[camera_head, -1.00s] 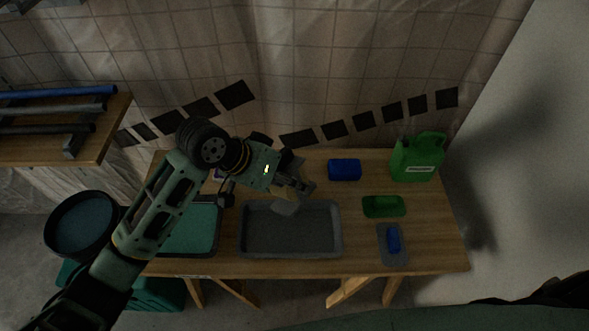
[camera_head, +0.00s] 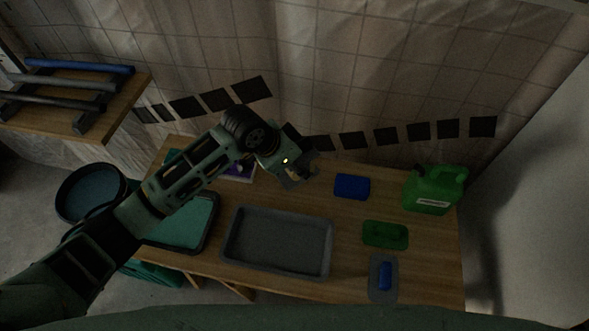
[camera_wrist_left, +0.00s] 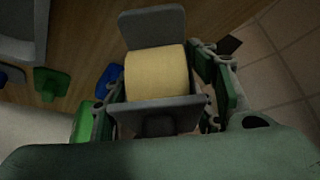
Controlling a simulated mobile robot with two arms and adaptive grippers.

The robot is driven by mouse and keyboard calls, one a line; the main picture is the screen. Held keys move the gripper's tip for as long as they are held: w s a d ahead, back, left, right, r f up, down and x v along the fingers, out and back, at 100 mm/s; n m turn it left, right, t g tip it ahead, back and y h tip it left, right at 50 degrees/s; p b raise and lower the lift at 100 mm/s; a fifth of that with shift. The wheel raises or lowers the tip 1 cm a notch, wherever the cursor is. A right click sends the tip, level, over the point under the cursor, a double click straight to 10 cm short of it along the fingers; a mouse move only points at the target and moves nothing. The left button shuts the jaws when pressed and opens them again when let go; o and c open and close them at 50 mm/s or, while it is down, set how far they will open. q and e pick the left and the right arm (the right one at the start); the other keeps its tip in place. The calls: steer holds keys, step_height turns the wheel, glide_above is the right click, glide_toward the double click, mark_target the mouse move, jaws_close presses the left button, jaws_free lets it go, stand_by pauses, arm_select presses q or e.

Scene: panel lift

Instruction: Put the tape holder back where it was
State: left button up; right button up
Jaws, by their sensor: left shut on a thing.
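The tape holder (camera_wrist_left: 155,26) is a grey bracket with a yellow roll of tape (camera_wrist_left: 157,74) in it, seen in the left wrist view. My left gripper (camera_wrist_left: 160,92) is shut on the tape holder, its green fingers on both sides of it. In the head view my left gripper (camera_head: 304,176) is over the back part of the table (camera_head: 350,217), near the tiled wall. There the tape holder is small, dark and mostly hidden by the gripper. My right gripper is not in view.
A grey tray (camera_head: 277,242) and a teal tray (camera_head: 183,222) lie at the front. A blue block (camera_head: 351,186), green dish (camera_head: 385,235), green canister (camera_head: 434,190) and grey board with a blue handle (camera_head: 384,277) stand to the right. A wooden shelf with tubes (camera_head: 75,100) is at the left.

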arm_select(q)
steer(key=shift+w+a+f, duration=0.35)
steer(key=shift+a+f, duration=0.05)
steer(key=shift+a, duration=0.05)
step_height(320, 180, down, 3)
steer(key=shift+f, duration=0.4)
steer(key=o, duration=1.2)
steer(key=shift+c, duration=0.2)
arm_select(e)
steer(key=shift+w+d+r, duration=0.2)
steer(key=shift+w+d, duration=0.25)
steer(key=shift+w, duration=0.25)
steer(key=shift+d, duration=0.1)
